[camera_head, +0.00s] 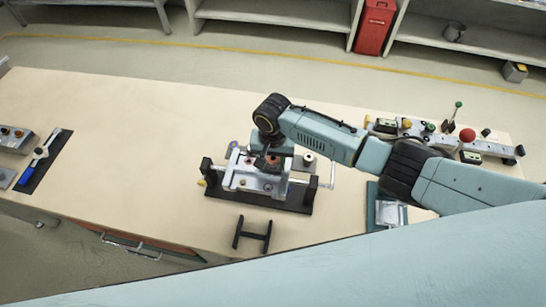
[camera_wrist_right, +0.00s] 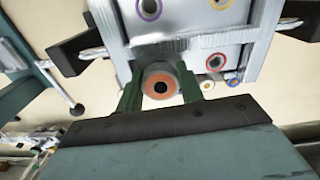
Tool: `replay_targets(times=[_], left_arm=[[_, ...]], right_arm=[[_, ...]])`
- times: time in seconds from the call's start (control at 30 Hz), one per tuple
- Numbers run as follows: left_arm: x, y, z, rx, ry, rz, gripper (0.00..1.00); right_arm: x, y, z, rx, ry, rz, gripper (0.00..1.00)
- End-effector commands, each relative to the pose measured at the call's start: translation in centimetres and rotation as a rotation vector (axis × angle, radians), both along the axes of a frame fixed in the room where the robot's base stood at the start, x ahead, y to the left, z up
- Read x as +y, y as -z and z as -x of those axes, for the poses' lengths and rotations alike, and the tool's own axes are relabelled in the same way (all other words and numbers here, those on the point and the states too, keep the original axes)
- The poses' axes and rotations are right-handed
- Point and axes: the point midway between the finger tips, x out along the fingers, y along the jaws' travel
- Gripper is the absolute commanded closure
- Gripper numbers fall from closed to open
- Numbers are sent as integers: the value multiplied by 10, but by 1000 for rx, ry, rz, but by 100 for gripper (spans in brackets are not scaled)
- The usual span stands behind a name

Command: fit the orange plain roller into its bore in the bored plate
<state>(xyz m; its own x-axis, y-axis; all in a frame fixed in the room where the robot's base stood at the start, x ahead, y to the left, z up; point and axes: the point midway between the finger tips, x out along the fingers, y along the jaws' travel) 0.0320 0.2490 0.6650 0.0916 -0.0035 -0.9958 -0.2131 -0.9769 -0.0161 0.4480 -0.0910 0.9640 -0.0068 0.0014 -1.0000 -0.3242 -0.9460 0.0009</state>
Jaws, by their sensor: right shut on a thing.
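The orange plain roller (camera_wrist_right: 161,81) shows in the right wrist view as a round end with an orange ring and a dark centre. My right gripper (camera_wrist_right: 160,92) is shut on it, with one green finger on each side. In the head view my right gripper (camera_head: 266,158) points down over the plate (camera_head: 254,184), which sits in a dark-based fixture. Whether roller and plate touch is unclear. My left gripper is not in view.
A small metal cylinder (camera_head: 308,157) stands just right of the plate. A black H-shaped piece (camera_head: 252,235) lies in front of the fixture. A rail with coloured knobs (camera_head: 467,135) is at the right. The table's left middle (camera_head: 130,140) is clear.

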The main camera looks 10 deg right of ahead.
Motion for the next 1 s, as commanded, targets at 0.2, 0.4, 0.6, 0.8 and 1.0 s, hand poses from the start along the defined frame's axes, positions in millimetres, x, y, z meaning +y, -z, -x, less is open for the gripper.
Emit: replay_targets(times=[0.2, 0.4, 0.6, 0.8, 1.0], left_arm=[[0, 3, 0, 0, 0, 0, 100], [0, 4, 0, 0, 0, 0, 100], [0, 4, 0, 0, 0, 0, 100], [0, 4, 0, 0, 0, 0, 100], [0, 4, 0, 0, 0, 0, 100]], right_arm=[[0, 6, 0, -1, 1, -1, 89], [0, 8, 0, 0, 1, 0, 51], [-2, 9, 1, 4, 2, 6, 37], [-5, 10, 2, 7, 4, 11, 37], [-6, 11, 2, 9, 6, 14, 37]])
